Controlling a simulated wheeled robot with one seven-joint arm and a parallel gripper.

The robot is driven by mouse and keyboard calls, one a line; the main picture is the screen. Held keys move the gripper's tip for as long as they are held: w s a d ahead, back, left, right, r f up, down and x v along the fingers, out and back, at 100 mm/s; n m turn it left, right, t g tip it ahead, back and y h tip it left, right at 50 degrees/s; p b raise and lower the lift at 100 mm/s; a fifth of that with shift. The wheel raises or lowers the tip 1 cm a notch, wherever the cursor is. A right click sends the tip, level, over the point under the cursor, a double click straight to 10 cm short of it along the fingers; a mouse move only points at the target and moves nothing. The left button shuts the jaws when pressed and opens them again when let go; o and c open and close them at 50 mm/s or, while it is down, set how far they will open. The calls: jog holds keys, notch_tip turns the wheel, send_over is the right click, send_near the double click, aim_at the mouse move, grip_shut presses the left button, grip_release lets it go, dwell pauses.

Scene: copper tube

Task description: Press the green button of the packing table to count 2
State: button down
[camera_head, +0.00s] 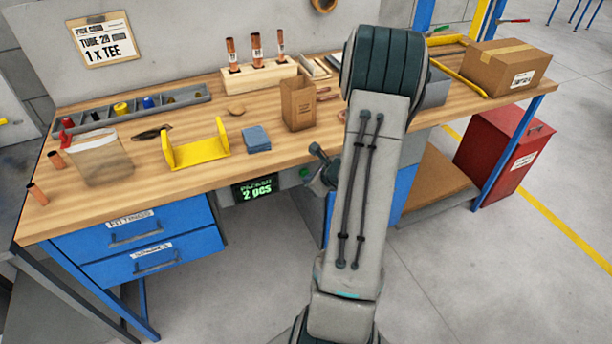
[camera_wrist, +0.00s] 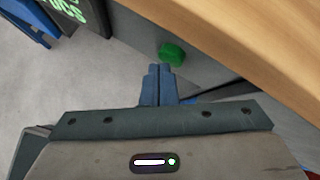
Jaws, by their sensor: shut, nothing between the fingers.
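The green button (camera_wrist: 172,54) sits on a dark grey panel under the wooden table edge in the wrist view. In the head view the green button (camera_head: 304,172) shows small, just left of my arm. My gripper (camera_wrist: 160,70) is shut and empty, its blue fingertips just short of the button in the picture; I cannot tell whether they touch it. The counter display (camera_head: 255,188) under the packing table (camera_head: 200,193) reads "2 pcs" in green. Part of the display (camera_wrist: 72,10) shows at the top left of the wrist view. My arm hides part of the table's front.
On the table stand a yellow holder (camera_head: 196,146), a blue block (camera_head: 256,139), a paper bag (camera_head: 298,103), a wooden rack of tubes (camera_head: 258,76) and a cardboard box (camera_head: 506,67). Blue drawers (camera_head: 152,246) are below left, a red cabinet (camera_head: 502,152) at right. Grey floor is clear in front.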

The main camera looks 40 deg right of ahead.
jog(key=shift+s+a, duration=0.2)
jog(key=shift+s, duration=0.45)
jog(key=shift+s+b, duration=0.1)
jog(key=shift+b, duration=0.2)
jog(key=s, duration=0.2)
jog(key=s+a+b, duration=0.1)
jog(key=s, duration=0.1)
jog(key=shift+s+b, duration=0.3)
jog(key=shift+s, duration=0.05)
jog(key=shift+a, duration=0.1)
